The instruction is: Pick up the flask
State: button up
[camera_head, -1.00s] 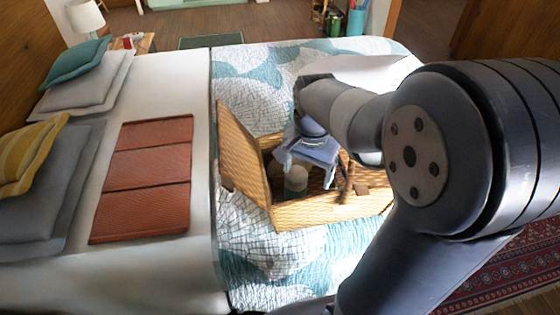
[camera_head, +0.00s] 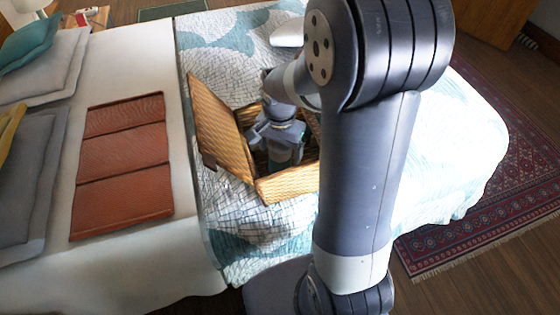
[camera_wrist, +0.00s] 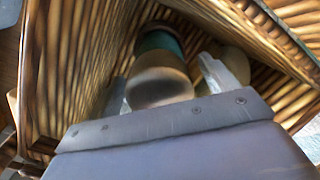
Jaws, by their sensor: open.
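In the wrist view the flask (camera_wrist: 160,82) shows a rounded tan-grey top and a dark green body behind it. It is inside the wicker basket (camera_head: 285,184), whose woven walls also show in the wrist view (camera_wrist: 70,55). My gripper (camera_wrist: 168,88) is open, with one finger to the left of the flask's top and one to the right. I cannot tell whether either finger touches it. In the head view my gripper (camera_head: 280,150) is down in the basket and hides most of the flask.
The basket lid (camera_head: 222,125) stands open on the left. The basket rests on a blue and white quilt (camera_head: 245,235). A second tan rounded thing (camera_wrist: 232,65) lies close beside the flask. A rust-red folded cloth (camera_head: 124,165) lies on the pale bedding at left.

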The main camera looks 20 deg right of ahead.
jog(key=shift+f, duration=0.6)
jog(key=c, duration=1.4)
